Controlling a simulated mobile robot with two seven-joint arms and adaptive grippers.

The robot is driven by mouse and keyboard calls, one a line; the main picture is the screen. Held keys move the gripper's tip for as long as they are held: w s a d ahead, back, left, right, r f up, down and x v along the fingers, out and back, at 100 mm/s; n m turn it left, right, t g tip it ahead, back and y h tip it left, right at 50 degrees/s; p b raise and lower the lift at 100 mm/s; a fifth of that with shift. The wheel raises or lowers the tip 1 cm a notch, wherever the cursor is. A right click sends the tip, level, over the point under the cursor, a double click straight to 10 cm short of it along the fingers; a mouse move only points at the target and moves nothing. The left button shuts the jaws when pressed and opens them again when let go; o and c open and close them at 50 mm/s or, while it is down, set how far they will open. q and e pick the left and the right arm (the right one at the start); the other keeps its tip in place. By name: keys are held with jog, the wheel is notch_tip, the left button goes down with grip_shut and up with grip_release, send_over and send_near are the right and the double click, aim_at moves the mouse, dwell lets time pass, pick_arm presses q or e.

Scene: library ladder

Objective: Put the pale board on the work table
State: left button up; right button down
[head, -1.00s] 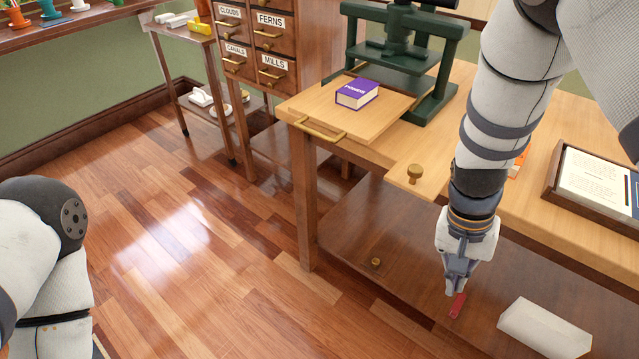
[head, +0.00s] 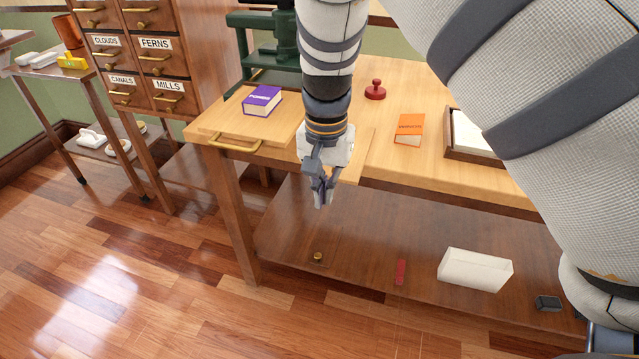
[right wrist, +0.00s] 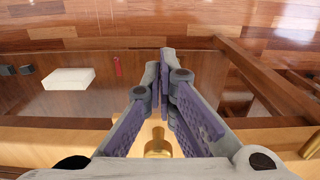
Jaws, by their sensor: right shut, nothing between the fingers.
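A pale board (head: 353,168) sticks out past the front edge of the work table (head: 415,175), partly hidden behind my right gripper. In the right wrist view a brass knob (right wrist: 157,141) shows on pale wood, just behind the fingers. My right gripper (head: 320,203) is shut and empty, pointing down in front of the table edge by this board. Its fingertips also show in the right wrist view (right wrist: 166,58). I cannot tell whether it touches the board or knob. My left gripper is out of view.
A purple book (head: 262,100) lies on a brass-handled board at the table's left. A green press (head: 265,50), red stamp (head: 375,90), orange book (head: 409,129) and framed tray (head: 470,139) are on top. The lower shelf holds a white box (head: 475,268) and red bar (head: 400,272).

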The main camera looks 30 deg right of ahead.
jog(key=shift+w+d, duration=0.6)
jog(key=shift+d, duration=0.15)
jog(key=shift+w+d+f+b, duration=0.15)
jog(key=shift+w+d+b, duration=0.25)
jog(key=shift+w+d, duration=0.8)
jog(key=shift+d, duration=0.15)
jog(key=shift+r, duration=0.2)
